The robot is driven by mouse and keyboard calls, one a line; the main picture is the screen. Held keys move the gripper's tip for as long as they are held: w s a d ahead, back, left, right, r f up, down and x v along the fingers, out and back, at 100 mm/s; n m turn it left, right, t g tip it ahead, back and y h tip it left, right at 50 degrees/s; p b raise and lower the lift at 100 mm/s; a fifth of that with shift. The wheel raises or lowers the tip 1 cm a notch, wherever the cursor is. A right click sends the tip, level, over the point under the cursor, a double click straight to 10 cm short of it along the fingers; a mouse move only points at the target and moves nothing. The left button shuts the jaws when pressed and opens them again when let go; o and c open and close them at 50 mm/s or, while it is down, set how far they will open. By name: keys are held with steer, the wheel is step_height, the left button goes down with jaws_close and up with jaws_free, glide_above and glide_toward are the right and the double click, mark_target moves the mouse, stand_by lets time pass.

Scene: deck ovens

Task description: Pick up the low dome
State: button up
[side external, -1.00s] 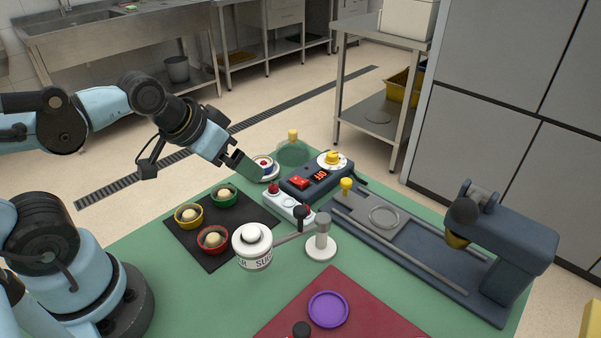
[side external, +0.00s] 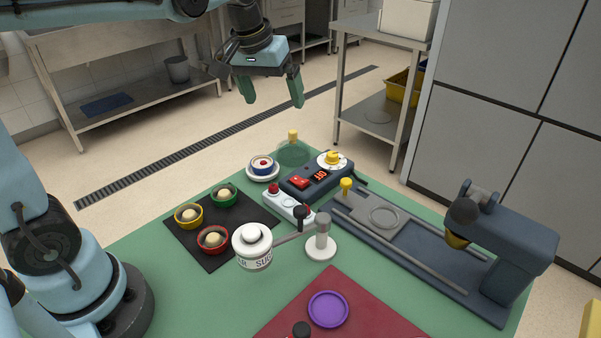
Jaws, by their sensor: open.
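A low see-through green dome (side external: 293,153) with a yellow knob on top sits at the far corner of the green table, behind the dark control box. I take it to be the low dome. My gripper (side external: 273,103) is open and empty, with its two green fingers pointing down. It hangs in the air, above and slightly left of the dome in the picture, apart from it. How far apart they are in depth is hard to tell.
A small cup on a white saucer (side external: 276,176) stands left of the dome. The control box (side external: 334,184) is close in front. A black mat (side external: 206,254) bears three coloured bowls. A white sugar jar (side external: 252,253), a purple disc (side external: 328,309) and a dark railed machine (side external: 420,255) stand nearer.

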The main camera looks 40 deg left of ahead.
steer(key=w+a+f+n+g, duration=0.2)
steer(key=w+a, duration=0.1)
steer(key=w, duration=0.4)
steer(key=n+g, duration=0.2)
steer(key=n, duration=0.1)
glide_toward(293, 131)
step_height(293, 131, down, 6)
steer(key=shift+f, duration=0.2)
steer(key=shift+s+a+f, duration=0.15)
steer(key=shift+f, duration=2.7)
steer(key=shift+c, duration=0.3)
steer(key=c, duration=0.5)
